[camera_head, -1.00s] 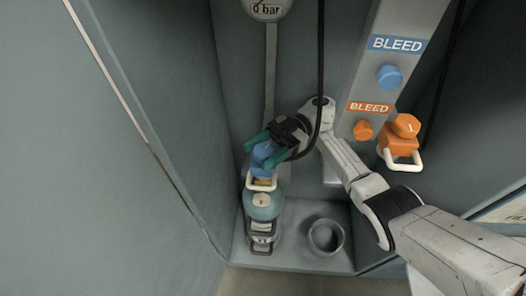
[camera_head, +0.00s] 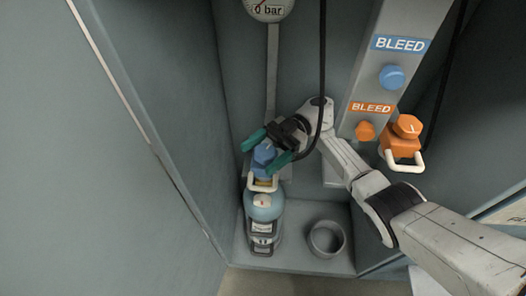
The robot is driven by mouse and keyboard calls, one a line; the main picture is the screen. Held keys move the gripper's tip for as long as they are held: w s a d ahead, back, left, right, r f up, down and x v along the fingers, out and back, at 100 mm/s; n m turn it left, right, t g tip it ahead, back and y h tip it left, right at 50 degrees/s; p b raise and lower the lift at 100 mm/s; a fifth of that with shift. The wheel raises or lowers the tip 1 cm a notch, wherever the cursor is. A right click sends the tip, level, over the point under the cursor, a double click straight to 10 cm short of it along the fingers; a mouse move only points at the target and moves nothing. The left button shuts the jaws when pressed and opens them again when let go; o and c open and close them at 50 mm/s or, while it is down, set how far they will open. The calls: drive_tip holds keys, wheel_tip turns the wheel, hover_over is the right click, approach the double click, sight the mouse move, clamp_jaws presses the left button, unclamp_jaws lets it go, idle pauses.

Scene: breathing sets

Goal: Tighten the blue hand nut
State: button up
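The blue hand nut (camera_head: 264,155) sits on top of the blue cylinder (camera_head: 263,208), on a fitting with a cream yoke (camera_head: 262,186). My gripper (camera_head: 267,150) reaches in from the right, with one green finger on the nut's left side and the other on its right. The fingers stand close around the nut. Whether they touch it cannot be made out at this size. The cylinder stands upright on the cabinet floor.
An orange hand nut with a cream yoke (camera_head: 403,138) hangs at the right. The blue bleed knob (camera_head: 392,77) and orange bleed knob (camera_head: 365,131) are on the grey column. A gauge (camera_head: 268,8) reads 0 bar. An empty round holder (camera_head: 326,238) stands right of the cylinder. A black hose (camera_head: 321,60) hangs by my wrist.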

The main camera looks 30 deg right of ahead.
drive_tip(key=shift+m+t+y+p, duration=0.15)
drive_tip(key=shift+m+t+p, duration=0.35)
drive_tip(key=shift+m+t, duration=0.55)
drive_tip(key=shift+m+t+y+p, duration=0.15)
drive_tip(key=shift+m+t+p, duration=0.4)
drive_tip(key=shift+t, duration=0.9)
drive_tip(key=shift+r+m+t+p, duration=0.1)
drive_tip(key=shift+m+t+p, duration=0.5)
drive_tip(key=shift+t, duration=0.5)
